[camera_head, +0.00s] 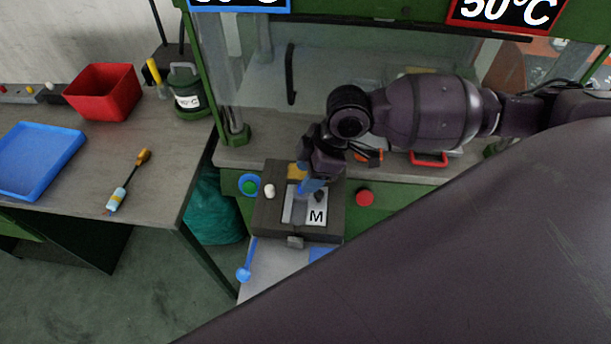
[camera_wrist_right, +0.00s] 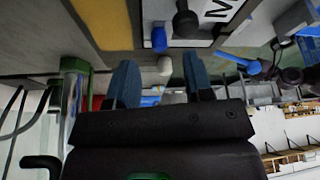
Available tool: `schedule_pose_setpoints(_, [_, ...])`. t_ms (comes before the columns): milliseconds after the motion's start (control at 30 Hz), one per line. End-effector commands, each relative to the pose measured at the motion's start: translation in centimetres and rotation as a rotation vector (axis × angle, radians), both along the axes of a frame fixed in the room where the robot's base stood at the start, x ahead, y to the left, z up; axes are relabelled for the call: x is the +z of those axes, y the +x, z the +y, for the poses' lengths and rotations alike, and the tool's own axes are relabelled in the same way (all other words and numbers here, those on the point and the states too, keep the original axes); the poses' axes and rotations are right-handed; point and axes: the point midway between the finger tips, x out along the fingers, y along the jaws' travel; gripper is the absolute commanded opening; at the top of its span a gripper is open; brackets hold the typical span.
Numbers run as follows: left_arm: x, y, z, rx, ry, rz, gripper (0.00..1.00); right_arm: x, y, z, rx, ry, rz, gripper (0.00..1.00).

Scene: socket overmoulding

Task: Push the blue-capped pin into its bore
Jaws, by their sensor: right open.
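The blue-capped pin (camera_wrist_right: 159,38) stands at the edge of the mould in the right wrist view, its blue cap showing. How deep it sits in its bore is hidden. In the head view the dark mould block (camera_head: 264,222) carries a light plate marked M (camera_head: 317,217). My right gripper (camera_head: 312,184) is over the block, pointing down, and partly hides the pin area. My left gripper is not in view.
A white knob (camera_head: 270,191) and a black knob (camera_wrist_right: 186,22) are close to the pin. A red button (camera_head: 364,196) is right of the block, a green button with a blue ring (camera_head: 249,186) left. A blue-ended lever (camera_head: 244,273) hangs in front. My arm link covers the lower right.

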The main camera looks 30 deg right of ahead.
Motion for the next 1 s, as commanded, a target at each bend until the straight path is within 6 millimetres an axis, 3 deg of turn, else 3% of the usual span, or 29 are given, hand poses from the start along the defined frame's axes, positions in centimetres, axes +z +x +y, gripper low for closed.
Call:
schedule_pose_setpoints(200, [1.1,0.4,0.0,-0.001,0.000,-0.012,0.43,4.1,-0.5,-1.6,0.000,-0.003,-0.005,0.47])
schedule_pose_setpoints(400, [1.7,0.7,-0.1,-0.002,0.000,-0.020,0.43,6.7,-0.9,-2.6,-0.001,-0.002,-0.003,0.47])
schedule_pose_setpoints(600, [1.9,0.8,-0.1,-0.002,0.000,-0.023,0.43,7.8,-1.2,-3.0,0.000,-0.001,-0.002,0.47])
schedule_pose_setpoints(1000, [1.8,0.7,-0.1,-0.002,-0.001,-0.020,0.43,7.8,-1.2,-3.0,0.000,0.000,-0.001,0.47])
